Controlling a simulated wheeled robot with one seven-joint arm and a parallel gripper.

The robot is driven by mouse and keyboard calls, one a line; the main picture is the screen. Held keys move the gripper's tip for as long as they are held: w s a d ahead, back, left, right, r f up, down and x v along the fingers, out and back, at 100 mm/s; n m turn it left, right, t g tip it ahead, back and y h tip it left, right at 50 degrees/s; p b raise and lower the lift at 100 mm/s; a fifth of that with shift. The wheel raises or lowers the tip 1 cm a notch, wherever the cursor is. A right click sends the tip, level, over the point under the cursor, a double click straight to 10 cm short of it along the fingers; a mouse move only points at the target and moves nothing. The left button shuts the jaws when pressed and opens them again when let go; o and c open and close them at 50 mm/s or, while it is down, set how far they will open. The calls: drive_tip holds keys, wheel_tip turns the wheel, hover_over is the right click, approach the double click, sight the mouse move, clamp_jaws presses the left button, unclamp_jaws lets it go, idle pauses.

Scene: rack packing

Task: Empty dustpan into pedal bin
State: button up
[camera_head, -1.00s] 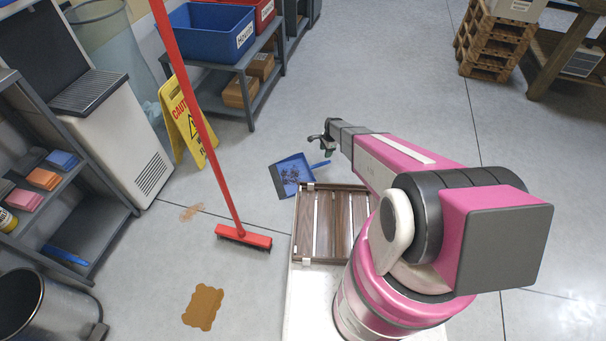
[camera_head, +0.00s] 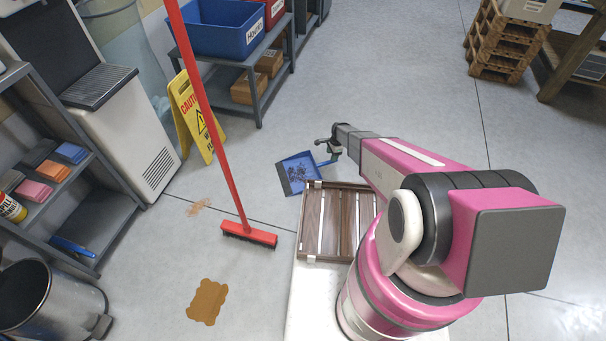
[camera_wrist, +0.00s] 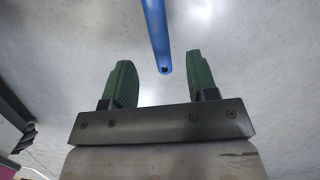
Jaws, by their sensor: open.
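The blue dustpan (camera_head: 297,172) lies on the grey floor ahead of my base, with dark debris in its pan. Its blue handle points right, toward my gripper (camera_head: 328,149). In the wrist view the handle (camera_wrist: 156,35) comes down from the top, its end just ahead of the gap between the green fingers of my gripper (camera_wrist: 162,82). The fingers are open and do not touch it. The pedal bin (camera_head: 50,300), a metal cylinder with a dark opening, stands at the lower left, partly cut off by the frame.
A red broom (camera_head: 248,234) stands on the floor between bin and dustpan. A brown spill (camera_head: 208,301) lies near the bin. A yellow caution sign (camera_head: 190,112) and a grey shelf (camera_head: 105,225) stand at left. A slatted wooden rack (camera_head: 333,257) is in front of my arm.

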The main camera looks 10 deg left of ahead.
drive_tip(key=shift+s+a+f, duration=0.1)
drive_tip(key=shift+a+f, duration=0.1)
drive_tip(key=shift+f, duration=1.15)
drive_tip(key=shift+s+a+f, duration=0.1)
drive_tip(key=shift+a+f, duration=0.1)
drive_tip(key=shift+f, duration=1.15)
clamp_jaws()
wheel_tip(320, 180, up, 12)
drive_tip(key=shift+r, duration=0.15)
